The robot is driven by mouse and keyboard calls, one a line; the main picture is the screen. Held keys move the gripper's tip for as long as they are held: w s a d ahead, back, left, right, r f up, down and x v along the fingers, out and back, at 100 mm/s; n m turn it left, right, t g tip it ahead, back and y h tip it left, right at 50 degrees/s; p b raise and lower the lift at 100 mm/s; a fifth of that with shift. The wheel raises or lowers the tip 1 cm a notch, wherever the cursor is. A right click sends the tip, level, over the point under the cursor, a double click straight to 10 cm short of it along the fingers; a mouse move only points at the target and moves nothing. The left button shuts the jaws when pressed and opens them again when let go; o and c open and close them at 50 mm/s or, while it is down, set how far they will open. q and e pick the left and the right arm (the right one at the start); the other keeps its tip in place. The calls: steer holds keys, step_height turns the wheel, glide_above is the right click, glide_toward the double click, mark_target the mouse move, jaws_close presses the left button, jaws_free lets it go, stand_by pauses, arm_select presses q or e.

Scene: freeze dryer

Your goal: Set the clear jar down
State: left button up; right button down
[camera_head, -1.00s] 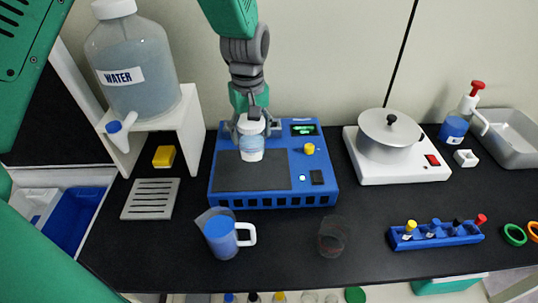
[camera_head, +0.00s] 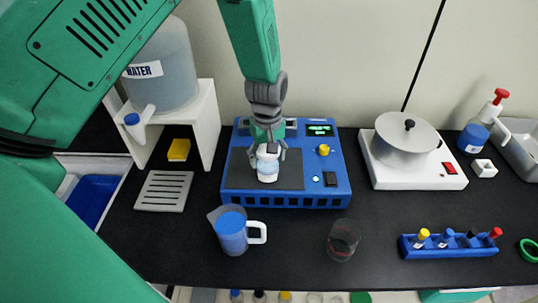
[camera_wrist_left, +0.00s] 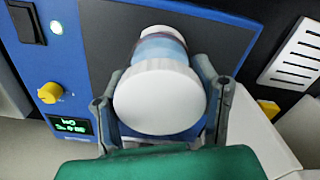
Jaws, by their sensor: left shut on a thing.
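The clear jar (camera_head: 267,172) has a white lid and a bluish body. My left gripper (camera_head: 267,155) is shut on it from above, one finger on each side. In the left wrist view the jar's white lid (camera_wrist_left: 160,97) faces the camera between the two fingers (camera_wrist_left: 163,105), with the bluish body beyond it. The jar is upright over the dark plate of the blue device (camera_head: 235,200). Its base is at or very near the plate; I cannot tell whether it touches. The right gripper is not in view.
A slotted grey rack (camera_head: 163,190) lies left. A white hotplate with a pot (camera_head: 405,145) and a blue vial rack (camera_head: 450,245) are right. The plate around the jar is clear.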

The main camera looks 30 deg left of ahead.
arm_select(q)
steer(key=shift+w+a, duration=0.1)
steer(key=shift+a, duration=0.3)
steer(key=o, duration=1.1)
steer(key=shift+a+f, duration=0.15)
steer(key=shift+a, duration=0.15)
steer(key=shift+o, duration=1.2)
steer(key=shift+a, duration=0.35)
steer(key=shift+d, duration=0.35)
steer(key=r, duration=0.3)
steer(key=d+r, duration=0.1)
steer(key=r, duration=0.2)
steer(key=shift+d+b, duration=0.2)
steer(key=shift+b, duration=0.1)
steer(key=r, duration=0.2)
steer(key=a+r, duration=0.1)
steer(key=r, duration=0.1)
steer(key=a+r, duration=0.1)
steer(key=shift+r, duration=0.4)
steer(key=shift+d+r, duration=0.15)
steer(key=shift+d, duration=0.2)
steer(key=shift+d+r, duration=0.1)
steer(key=shift+d, duration=0.35)
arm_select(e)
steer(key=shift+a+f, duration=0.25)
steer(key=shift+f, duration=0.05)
